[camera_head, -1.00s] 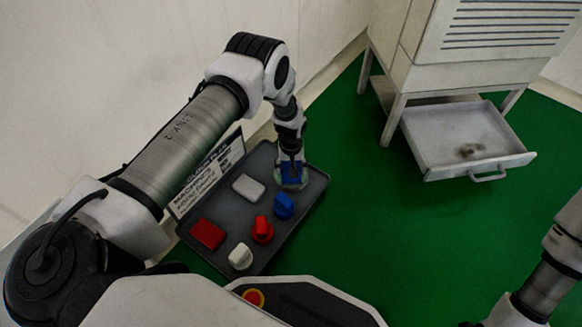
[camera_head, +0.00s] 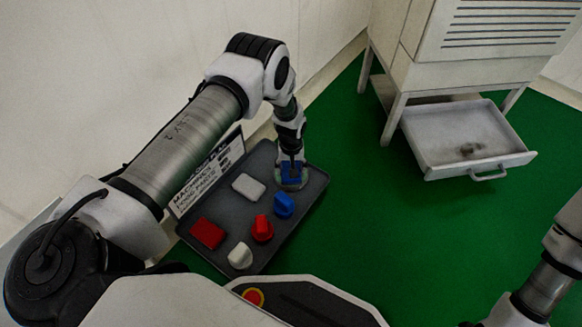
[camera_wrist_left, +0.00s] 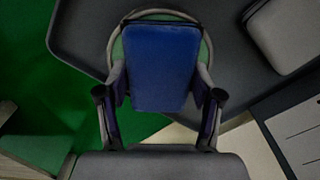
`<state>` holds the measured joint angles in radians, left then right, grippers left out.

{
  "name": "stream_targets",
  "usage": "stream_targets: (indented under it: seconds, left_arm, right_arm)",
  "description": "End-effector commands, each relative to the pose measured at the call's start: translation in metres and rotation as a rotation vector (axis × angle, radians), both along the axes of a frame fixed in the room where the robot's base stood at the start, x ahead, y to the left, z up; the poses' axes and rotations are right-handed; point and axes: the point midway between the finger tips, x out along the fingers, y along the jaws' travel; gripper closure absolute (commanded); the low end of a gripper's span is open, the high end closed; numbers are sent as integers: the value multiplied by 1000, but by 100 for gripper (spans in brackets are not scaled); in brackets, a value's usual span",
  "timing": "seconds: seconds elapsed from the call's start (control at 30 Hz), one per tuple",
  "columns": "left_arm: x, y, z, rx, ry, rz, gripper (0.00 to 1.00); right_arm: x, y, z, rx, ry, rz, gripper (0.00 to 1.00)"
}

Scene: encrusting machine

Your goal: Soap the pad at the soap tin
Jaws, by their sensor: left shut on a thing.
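My left gripper (camera_head: 291,166) points down over the far end of the dark tray. It is shut on a blue pad (camera_head: 291,172), which fills the middle of the left wrist view (camera_wrist_left: 160,65). The pad is over or in a round, grey-rimmed tin (camera_head: 292,186); the tin's rim and a green inside show around the pad in the left wrist view (camera_wrist_left: 203,50). Whether the pad's underside touches the soap is hidden. My right arm shows at the right edge of the head view, but its gripper is out of view.
The tray (camera_head: 312,200) also holds a white block (camera_head: 248,187), a red block (camera_head: 207,233), and red (camera_head: 262,229), blue (camera_head: 284,205) and white (camera_head: 240,256) knobbed pieces. A sign (camera_head: 208,176) stands behind it. A machine with an open drawer (camera_head: 468,140) stands right; green floor between is clear.

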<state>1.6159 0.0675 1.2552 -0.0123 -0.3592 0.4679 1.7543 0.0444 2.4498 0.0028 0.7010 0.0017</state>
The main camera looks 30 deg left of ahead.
Motion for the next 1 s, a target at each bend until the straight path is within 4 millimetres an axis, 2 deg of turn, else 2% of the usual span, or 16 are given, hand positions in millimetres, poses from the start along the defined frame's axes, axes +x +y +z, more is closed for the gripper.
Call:
stream_targets:
  seconds: [0.4,1.0]
  left_arm:
    - [0,0,2,0,0,0,62]
    - [0,0,60,0,0,0,62]
  right_arm:
    - [0,0,2,0,0,0,60]
    - [0,0,50,0,0,0,60]
